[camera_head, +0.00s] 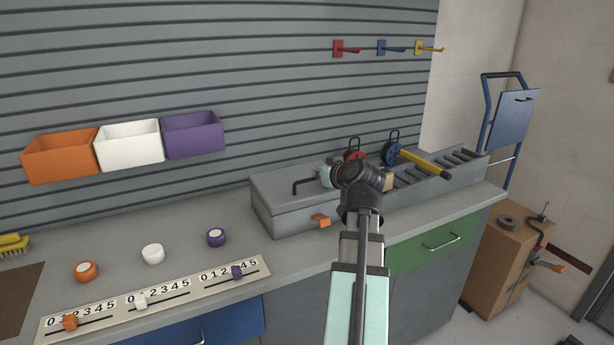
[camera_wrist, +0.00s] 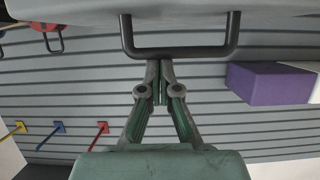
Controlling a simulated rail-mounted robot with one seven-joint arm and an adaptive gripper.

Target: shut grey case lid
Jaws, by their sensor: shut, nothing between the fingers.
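The grey case (camera_head: 285,220) sits on the counter with its lid (camera_head: 285,182) lying down over it, shut or nearly so; I cannot tell if a thin gap is left. A black bar handle (camera_head: 296,188) stands on the lid, and an orange latch (camera_head: 320,221) is on the front. My gripper (camera_head: 326,176) is at the lid's right part, close to the handle, partly hidden by my arm. In the wrist view my gripper (camera_wrist: 160,82) has its fingertips together and empty, beside the handle (camera_wrist: 180,53); contact is unclear. The lid (camera_wrist: 80,10) fills the top edge there.
A grey slotted rack (camera_head: 440,175) with red and blue reels (camera_head: 391,154) and a yellow-handled tool (camera_head: 430,165) stands right of the case. Orange, white and purple bins (camera_head: 193,134) hang on the wall. Knobs and a slider panel (camera_head: 160,297) occupy the counter's left.

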